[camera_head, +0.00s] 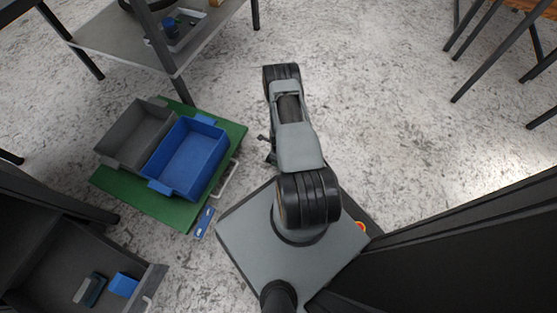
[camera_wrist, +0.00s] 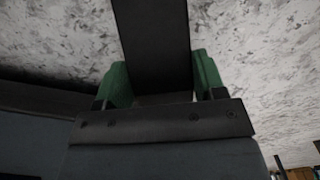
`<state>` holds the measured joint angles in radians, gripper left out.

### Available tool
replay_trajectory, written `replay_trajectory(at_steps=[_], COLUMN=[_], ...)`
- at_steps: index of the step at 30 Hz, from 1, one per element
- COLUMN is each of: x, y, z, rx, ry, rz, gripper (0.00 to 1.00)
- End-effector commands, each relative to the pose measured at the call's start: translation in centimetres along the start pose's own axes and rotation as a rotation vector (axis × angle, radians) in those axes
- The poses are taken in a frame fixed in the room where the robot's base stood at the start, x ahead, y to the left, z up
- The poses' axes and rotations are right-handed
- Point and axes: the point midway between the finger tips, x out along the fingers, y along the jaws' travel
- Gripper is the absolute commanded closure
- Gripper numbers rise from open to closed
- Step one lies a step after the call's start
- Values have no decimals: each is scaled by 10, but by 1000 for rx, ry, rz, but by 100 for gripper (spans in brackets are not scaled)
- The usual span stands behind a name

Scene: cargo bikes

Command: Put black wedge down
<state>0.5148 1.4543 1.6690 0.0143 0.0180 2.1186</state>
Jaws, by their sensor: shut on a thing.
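The black wedge (camera_wrist: 152,40) shows in the wrist view as a dark, flat-faced block between the two green fingers of my gripper (camera_wrist: 160,78). The fingers press on it from left and right, and it reaches past them to the top edge of the picture. Its far end is out of view. Speckled pale floor shows on both sides of it. I cannot make out the wedge there.
A grey bin (camera_head: 110,157) and a blue bin (camera_head: 214,168) stand on a green board (camera_head: 165,212) at left. An open drawer (camera_head: 52,285) at lower left holds small items. A grey table (camera_head: 110,52) stands at upper left, a dark panel (camera_head: 470,243) at right. Floor right of my arm is clear.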

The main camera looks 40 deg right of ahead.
Motion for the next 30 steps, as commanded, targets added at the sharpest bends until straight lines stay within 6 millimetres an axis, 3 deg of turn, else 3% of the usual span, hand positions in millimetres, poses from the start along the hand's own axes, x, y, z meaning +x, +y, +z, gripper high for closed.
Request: replay_trajectory(at_steps=[7, 20, 21, 28, 30], x=[36, 38, 39, 39, 39], y=[-4, -4, -4, -4, -4], z=[-1, -1, -1, -1, -1], rx=[1, 1, 1, 1, 1], ry=[0, -1, 0, 0, 0], rz=[0, 0, 0, 0, 0], gripper=[66, 66, 35, 13, 11])
